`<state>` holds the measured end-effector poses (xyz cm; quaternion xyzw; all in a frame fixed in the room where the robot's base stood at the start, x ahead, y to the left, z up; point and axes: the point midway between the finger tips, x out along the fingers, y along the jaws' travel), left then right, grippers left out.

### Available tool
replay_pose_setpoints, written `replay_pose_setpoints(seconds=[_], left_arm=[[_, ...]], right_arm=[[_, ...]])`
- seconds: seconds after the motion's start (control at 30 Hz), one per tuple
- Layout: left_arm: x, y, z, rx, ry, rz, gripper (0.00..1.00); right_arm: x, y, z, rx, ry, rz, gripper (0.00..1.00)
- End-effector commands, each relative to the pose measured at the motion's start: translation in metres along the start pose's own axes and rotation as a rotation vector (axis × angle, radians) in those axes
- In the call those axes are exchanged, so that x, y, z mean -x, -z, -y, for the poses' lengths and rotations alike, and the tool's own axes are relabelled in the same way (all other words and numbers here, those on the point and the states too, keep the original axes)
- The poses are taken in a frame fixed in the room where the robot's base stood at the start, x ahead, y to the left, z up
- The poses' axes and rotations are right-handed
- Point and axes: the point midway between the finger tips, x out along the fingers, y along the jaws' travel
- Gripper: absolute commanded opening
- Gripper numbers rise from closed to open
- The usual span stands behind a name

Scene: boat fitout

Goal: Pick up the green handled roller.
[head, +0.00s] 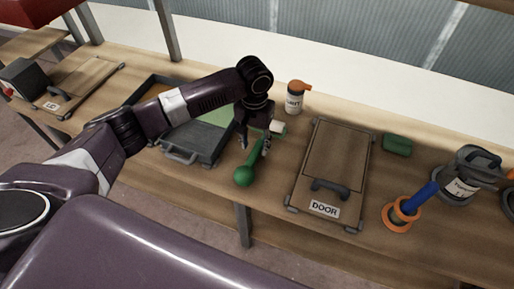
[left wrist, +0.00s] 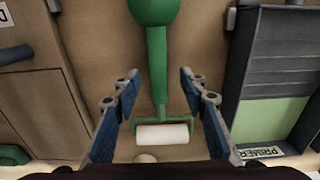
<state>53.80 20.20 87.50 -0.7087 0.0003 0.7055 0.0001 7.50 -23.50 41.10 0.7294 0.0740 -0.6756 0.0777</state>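The green handled roller (head: 245,175) lies on the wooden bench, its round knob toward the front edge and its white roller sleeve (head: 278,127) toward the back. My left gripper (head: 255,143) is above it, pointing down. In the left wrist view the gripper (left wrist: 159,88) is open, with one blue-padded finger on each side of the roller (left wrist: 157,65). Neither finger visibly touches the handle. The white sleeve (left wrist: 162,134) shows between the fingers. My right gripper is not in view.
A grey tray (head: 183,156) with a green area stands left of the roller. A panel labelled DOOR (head: 334,160) lies to the right. An orange-capped bottle (head: 295,98) stands behind.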

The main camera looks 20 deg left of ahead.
Motion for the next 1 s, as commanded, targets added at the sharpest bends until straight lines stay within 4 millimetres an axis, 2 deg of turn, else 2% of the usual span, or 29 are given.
replay_pose_setpoints(seconds=[0.07,0.2,0.4,0.5,0.83,1.0], left_arm=[[-0.011,0.0,-0.003,0.0,0.001,0.004,0.39],[-0.029,0.0,-0.002,0.001,0.001,0.002,0.39],[-0.034,0.001,-0.002,0.0,0.001,0.0,0.39],[-0.034,0.001,-0.002,0.0,0.001,0.0,0.38],[-0.033,0.001,-0.002,0.0,0.001,0.0,0.02],[-0.033,0.001,-0.002,0.0,0.0,-0.001,0.0]], right_arm=[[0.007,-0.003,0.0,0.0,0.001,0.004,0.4],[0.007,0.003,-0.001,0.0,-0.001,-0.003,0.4],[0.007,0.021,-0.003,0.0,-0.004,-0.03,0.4],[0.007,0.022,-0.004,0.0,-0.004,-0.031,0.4],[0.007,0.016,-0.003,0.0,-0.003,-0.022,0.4],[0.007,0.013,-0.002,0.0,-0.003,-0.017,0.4]])
